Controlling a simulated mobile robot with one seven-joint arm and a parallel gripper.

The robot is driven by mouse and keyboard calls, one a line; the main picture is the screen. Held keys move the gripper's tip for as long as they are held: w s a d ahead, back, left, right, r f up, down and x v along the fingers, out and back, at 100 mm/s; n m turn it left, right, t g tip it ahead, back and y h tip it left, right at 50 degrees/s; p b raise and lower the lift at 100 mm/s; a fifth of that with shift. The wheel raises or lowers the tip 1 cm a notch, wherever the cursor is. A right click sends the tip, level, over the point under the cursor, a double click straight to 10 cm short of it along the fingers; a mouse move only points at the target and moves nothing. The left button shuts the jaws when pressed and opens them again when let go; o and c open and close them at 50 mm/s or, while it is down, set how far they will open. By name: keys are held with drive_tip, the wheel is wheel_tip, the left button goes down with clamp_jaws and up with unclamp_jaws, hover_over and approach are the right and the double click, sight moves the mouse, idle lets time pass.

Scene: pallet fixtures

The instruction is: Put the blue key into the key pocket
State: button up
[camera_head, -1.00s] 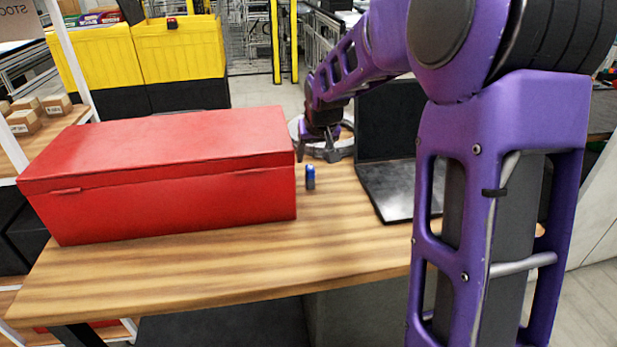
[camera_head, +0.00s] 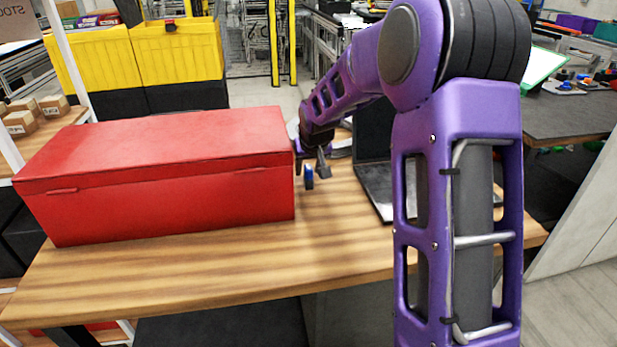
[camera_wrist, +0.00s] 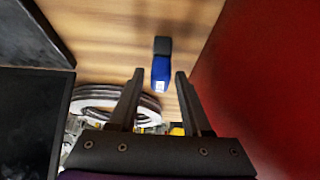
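The blue key (camera_head: 309,177) is a small blue piece with a dark end, at the right side of the red box on the wooden table. In the wrist view the key (camera_wrist: 161,75) lies between the two fingertips, with a gap on each side. My gripper (camera_head: 310,168) is open over the key, and its parted fingers also show in the wrist view (camera_wrist: 160,74). I cannot tell from these views whether the fingertips are level with the key or above it. I cannot make out a key pocket.
A large red box (camera_head: 165,165) stands close to the left of my gripper, and its red wall fills the right of the wrist view. A dark angled plate (camera_head: 375,192) stands to the right. The front of the wooden table (camera_head: 200,268) is clear.

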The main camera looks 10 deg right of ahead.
clamp_jaws()
